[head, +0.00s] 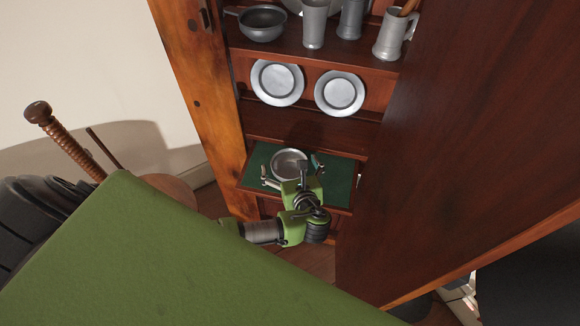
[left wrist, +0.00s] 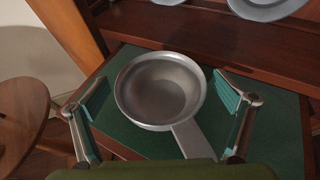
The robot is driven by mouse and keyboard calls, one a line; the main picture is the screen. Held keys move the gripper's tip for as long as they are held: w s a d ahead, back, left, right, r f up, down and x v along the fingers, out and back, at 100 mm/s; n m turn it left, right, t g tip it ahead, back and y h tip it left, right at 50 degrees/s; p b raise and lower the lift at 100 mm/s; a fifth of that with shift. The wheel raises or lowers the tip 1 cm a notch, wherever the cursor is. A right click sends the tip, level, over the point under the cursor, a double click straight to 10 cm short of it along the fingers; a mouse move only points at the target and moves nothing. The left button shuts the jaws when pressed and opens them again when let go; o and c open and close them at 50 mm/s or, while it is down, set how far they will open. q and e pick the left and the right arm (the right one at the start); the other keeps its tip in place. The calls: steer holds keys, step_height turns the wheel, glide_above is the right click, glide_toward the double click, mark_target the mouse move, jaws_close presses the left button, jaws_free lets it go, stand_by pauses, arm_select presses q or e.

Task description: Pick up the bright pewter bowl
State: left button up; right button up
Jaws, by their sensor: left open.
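The bright pewter bowl (head: 287,158) sits upright on the green-lined shelf board (head: 339,185). In the left wrist view the bowl (left wrist: 160,92) shows its open inside, and its flat handle (left wrist: 191,138) points down toward my wrist. My left gripper (head: 293,171) is open at the near side of the bowl. In the left wrist view its fingers (left wrist: 161,108) stand wide apart, one on each side of the bowl, with gaps between them and the rim. The handle's end is hidden behind my green gripper body. My right gripper is not in view.
Two pewter plates (head: 277,83) (head: 340,93) lean on the shelf above. The top shelf holds a darker handled bowl (head: 263,23) and several mugs (head: 394,36). A wooden cabinet side (head: 460,120) closes off the right. A round wooden stool (left wrist: 22,115) stands at left.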

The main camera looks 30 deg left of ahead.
arm_select(q)
steer(key=c, duration=1.4)
steer(key=shift+r, duration=0.1)
